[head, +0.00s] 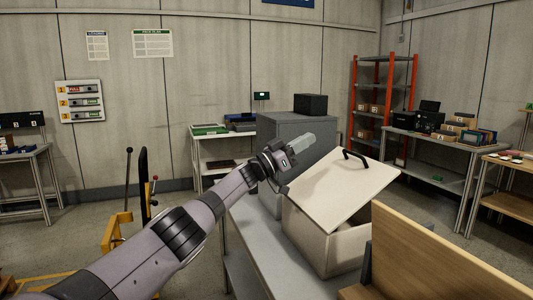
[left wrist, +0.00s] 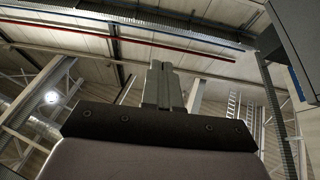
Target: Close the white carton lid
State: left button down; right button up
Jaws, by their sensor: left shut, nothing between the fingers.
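The white carton (head: 312,238) stands on a grey bench in the head view. Its lid (head: 335,187) is tilted, propped up at an angle, with a dark gap under its right side. A black curved handle (head: 355,156) sits at the lid's upper edge. My left gripper (head: 303,143) is shut and empty, near the lid's upper left edge in the picture. I cannot tell whether it touches the lid. The left wrist view shows its closed fingers (left wrist: 163,86) against the ceiling, with no carton in sight. My right gripper is not in view.
The grey bench (head: 253,232) runs under the carton. A grey cabinet (head: 277,126) with a black box (head: 310,104) on top stands behind. A wooden panel (head: 430,262) rises close at the carton's right front. A yellow trolley (head: 113,235) stands at left.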

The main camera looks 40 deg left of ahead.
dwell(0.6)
pick_arm(q)
jog(key=v, duration=0.7)
dwell(0.4)
